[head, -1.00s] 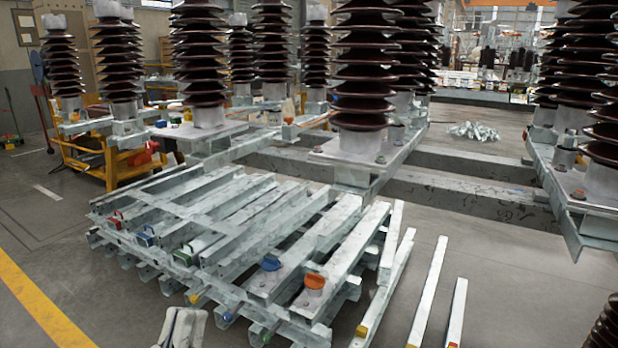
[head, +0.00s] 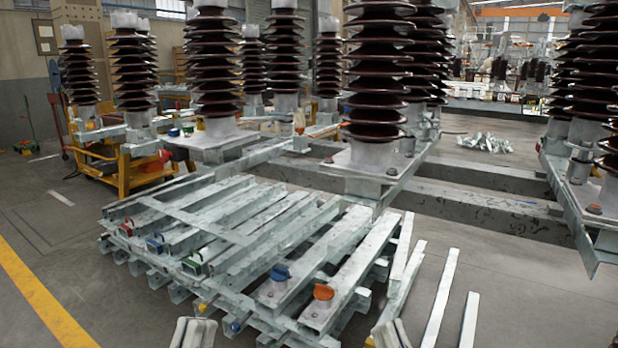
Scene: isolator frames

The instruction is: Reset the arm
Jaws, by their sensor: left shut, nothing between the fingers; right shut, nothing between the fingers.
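My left gripper (head: 193,333) shows at the bottom edge, in front of the stacked metal beams. Its pale fingers point up and are shut with nothing between them. My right gripper (head: 390,335) shows at the bottom edge, right of the stack's near corner. It is also shut and empty, and its lower part is cut off by the frame. Neither gripper appears to hold any beam.
Tall brown insulators (head: 376,80) stand behind on frames. A yellow cart (head: 125,165) stands left.

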